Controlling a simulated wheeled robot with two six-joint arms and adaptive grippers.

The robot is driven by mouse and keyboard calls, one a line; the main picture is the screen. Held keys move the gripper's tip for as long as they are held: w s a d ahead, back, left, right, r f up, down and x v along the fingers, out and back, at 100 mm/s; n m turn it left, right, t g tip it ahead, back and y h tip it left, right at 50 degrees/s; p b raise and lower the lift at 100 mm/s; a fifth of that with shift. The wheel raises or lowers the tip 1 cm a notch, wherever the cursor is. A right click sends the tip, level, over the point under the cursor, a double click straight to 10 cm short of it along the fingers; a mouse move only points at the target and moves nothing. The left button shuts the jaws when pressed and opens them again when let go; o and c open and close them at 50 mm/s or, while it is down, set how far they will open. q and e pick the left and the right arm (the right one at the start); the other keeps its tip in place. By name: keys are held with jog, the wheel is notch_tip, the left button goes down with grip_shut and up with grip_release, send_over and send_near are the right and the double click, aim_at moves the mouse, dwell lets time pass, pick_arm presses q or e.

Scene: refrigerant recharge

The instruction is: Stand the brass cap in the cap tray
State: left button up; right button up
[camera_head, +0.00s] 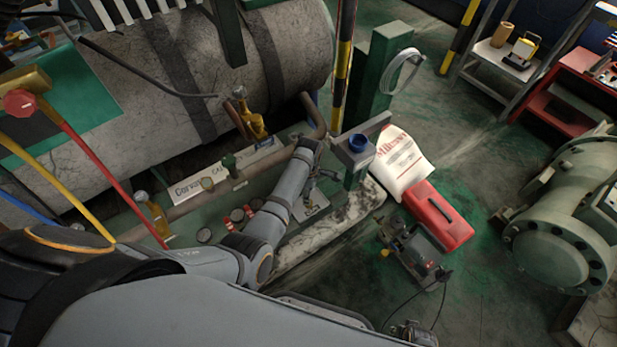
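My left arm reaches in from the lower left, and its wrist points down over the green bench. My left gripper (318,183) is small and dark at the arm's end, above a small light plate (309,210) on the bench; I cannot tell whether its fingers are open or hold anything. I cannot make out the brass cap with certainty. Brass-coloured valve fittings (255,124) stand by the grey tank, left of the wrist. No cap tray is clearly recognisable; the light plate is too small to identify.
A grey bracket (352,158) holding a blue ring (357,142) stands just right of my wrist. Pipes (200,196) and small round parts (205,235) lie along the bench. A white sack (403,165), red toolbox (438,216) and pump-like device (413,252) are to the right.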

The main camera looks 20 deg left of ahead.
jog(key=s+p, duration=0.5)
jog(key=s, duration=0.5)
jog(key=shift+s+d+r, duration=0.15)
jog(key=shift+s, duration=0.1)
